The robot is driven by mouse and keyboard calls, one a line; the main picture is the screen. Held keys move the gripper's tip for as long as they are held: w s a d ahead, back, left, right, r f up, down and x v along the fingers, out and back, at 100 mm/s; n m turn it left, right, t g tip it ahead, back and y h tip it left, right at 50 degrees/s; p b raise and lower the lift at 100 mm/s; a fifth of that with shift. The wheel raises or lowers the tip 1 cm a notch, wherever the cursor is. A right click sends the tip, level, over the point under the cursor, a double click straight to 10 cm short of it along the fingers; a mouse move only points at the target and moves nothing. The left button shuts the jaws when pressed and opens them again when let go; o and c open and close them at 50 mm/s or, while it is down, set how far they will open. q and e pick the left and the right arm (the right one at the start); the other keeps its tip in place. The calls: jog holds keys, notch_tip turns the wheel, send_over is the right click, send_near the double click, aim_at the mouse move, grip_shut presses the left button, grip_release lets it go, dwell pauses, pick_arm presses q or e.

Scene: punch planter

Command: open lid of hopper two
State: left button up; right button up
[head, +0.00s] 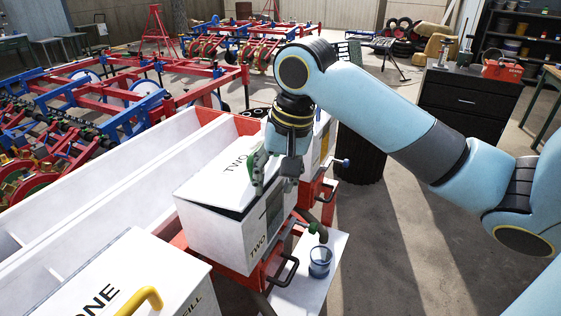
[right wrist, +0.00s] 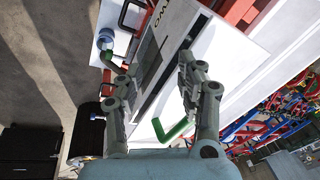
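Hopper two (head: 215,240) is a white box marked TWO on its front and on its lid (head: 215,180). A dark gap shows under the lid's front edge, so it looks slightly raised; the gap also shows in the right wrist view. The lid's green handle (head: 257,168) is partly hidden behind my right gripper (head: 275,178). In the right wrist view the green handle (right wrist: 178,130) lies between the spread fingers of the right gripper (right wrist: 155,82), closer to the right finger. The fingers are apart, and I see no grip on the handle. My left gripper is not in view.
Hopper one's lid (head: 120,280), with a yellow handle (head: 141,301), is at the lower left. A blue cup (head: 320,262) stands on a white board below a spout, right of hopper two. Red frame parts and black handles edge the hopper. Open floor lies to the right.

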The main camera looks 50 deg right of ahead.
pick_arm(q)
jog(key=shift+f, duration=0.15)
pick_arm(e)
jog(key=s+a+f+n, duration=0.1)
jog(key=f, duration=0.1)
jog(key=s+a+f+n, duration=0.1)
jog(key=s+f, duration=0.1)
jog(key=shift+s+a+f+n, duration=0.1)
jog(key=shift+s+a+n, duration=0.1)
jog(key=shift+n, duration=0.2)
jog(key=shift+c, duration=0.5)
